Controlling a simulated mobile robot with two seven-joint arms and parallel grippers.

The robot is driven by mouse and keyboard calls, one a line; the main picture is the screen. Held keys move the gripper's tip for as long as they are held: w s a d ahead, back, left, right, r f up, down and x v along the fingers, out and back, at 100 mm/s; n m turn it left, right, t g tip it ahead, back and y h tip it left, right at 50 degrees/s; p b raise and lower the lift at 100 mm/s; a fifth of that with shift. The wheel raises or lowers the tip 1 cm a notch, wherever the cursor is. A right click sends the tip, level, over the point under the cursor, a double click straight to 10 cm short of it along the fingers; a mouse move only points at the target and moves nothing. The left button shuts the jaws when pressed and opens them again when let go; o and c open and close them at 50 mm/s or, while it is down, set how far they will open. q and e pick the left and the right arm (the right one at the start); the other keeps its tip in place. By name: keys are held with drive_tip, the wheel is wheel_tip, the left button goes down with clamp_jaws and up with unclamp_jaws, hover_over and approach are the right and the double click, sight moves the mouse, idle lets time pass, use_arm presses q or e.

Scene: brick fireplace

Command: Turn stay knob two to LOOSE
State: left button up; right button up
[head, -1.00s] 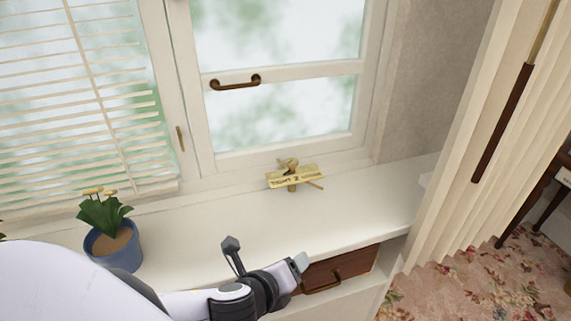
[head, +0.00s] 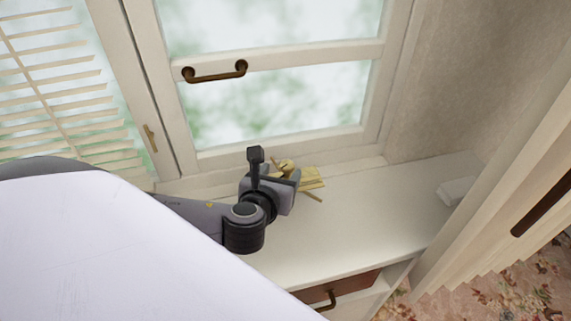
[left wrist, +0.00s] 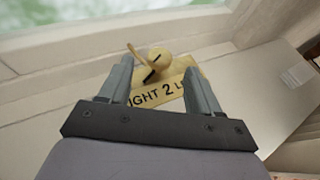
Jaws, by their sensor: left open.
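Stay knob two is a small brass knob (left wrist: 159,59) with a dark line on it and a thin brass arm pointing up-left. In the head view the plate (head: 312,180) and knob (head: 287,165) show partly behind my left gripper (head: 276,168). In the left wrist view my left gripper (left wrist: 160,82) is open, its fingers apart on either side of the plate's lettering. The knob shows beyond and between the fingertips; I cannot tell whether they touch anything. My right gripper is not in view.
The white sill (head: 370,205) is clear right of the plate, with a small white block (head: 458,191) at its far end. The window with a brown handle (head: 215,71) rises behind. A drawer (head: 340,290) is below; a pleated curtain (head: 500,220) hangs right.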

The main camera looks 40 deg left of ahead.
sight(287, 165)
use_arm(q)
drive_tip(key=shift+x, duration=2.2)
drive_tip(key=c, duration=1)
